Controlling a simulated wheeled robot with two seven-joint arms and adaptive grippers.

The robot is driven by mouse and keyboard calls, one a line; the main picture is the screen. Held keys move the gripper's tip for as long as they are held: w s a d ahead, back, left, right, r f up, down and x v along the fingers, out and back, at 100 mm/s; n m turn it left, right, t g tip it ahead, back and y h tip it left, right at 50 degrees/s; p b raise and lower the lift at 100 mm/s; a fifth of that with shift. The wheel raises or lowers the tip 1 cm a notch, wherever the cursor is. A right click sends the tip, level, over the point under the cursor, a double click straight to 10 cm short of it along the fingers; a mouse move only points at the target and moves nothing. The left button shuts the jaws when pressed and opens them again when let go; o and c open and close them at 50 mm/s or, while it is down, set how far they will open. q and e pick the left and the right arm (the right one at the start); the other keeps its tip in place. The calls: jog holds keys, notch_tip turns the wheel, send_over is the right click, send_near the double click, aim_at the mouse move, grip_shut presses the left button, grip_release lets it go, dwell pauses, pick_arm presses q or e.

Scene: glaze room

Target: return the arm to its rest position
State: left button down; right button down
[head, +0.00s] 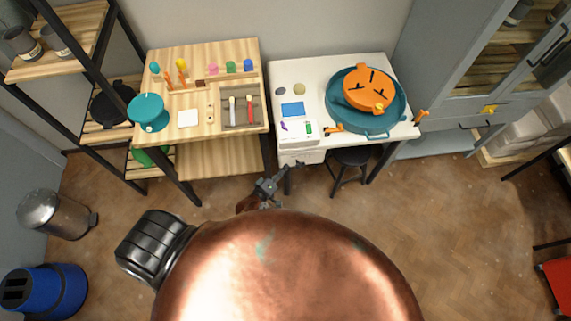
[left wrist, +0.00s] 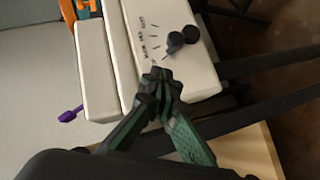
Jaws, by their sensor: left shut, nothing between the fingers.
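My left gripper (head: 283,182) is shut and empty in the head view. It is low in front of the white table, close to the table's front edge and the white box with dials. In the left wrist view the gripper's dark green fingers (left wrist: 163,85) are together in front of the white box (left wrist: 120,50), which has dark knobs and printed marks. I cannot tell whether the fingertips touch it. My right gripper is not in view.
The white table (head: 350,68) carries a teal tray (head: 398,118) with an orange round thing (head: 368,88). A wooden bench (head: 215,55) with tools stands left of it. A dark stool (head: 350,158) is under the table. A metal bin (head: 52,213) stands at left.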

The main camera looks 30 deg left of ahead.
pick_arm(q)
jog(key=s+a+f+m+g, duration=0.35)
jog(key=s+f, duration=0.75)
jog(key=f, duration=0.4)
jog(key=s+a+f+m+g, duration=0.1)
jog(key=s+f+m+g, duration=0.2)
jog(key=s, duration=0.9)
jog(key=s+a+f+m+g+y, duration=0.1)
jog(key=s+a+f+m+g, duration=0.1)
jog(key=s+f, duration=0.6)
jog(key=s+a+f+m+g+y, duration=0.1)
jog(key=s+f+m+g, duration=0.4)
jog(key=s, duration=1.2)
jog(key=shift+s+a+f, duration=0.15)
jog(key=shift+a+f, duration=0.25)
jog(key=shift+f, duration=0.45)
